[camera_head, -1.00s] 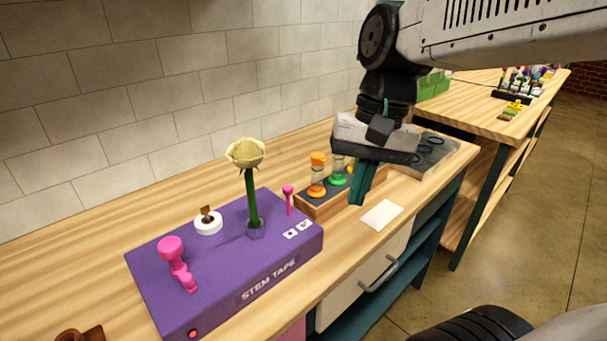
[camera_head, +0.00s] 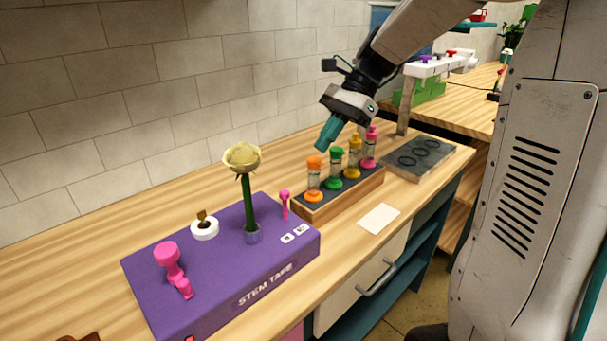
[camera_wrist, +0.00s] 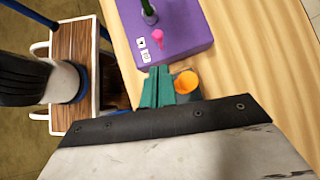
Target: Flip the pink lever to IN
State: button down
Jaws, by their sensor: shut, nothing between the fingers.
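The small pink lever (camera_head: 285,204) with a round knob stands on the purple stem tape box (camera_head: 200,262), near its back right corner. Two white labels (camera_head: 295,234) lie beside it; their words are too small to read, and I cannot tell which one the lever leans to. In the wrist view the lever (camera_wrist: 158,37) is beyond my fingertips, apart from them. My gripper (camera_head: 327,137) has teal fingers, shut and empty, above the rack of bottles and to the right of the lever. In the wrist view the fingers (camera_wrist: 157,85) are beside an orange-topped bottle (camera_wrist: 187,81).
A pale yellow rose (camera_head: 244,160) stands upright in the box. A larger pink handle (camera_head: 170,262) and a white tape roll (camera_head: 205,228) are also on it. The wooden rack (camera_head: 345,198) holds several coloured bottles. A white card (camera_head: 379,218) lies at the front edge.

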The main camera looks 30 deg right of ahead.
send_near(285, 207)
jog(key=x, duration=0.3)
jog(key=shift+w+a+f, duration=0.15)
jog(key=shift+w+a, duration=0.05)
jog(key=shift+a, duration=0.05)
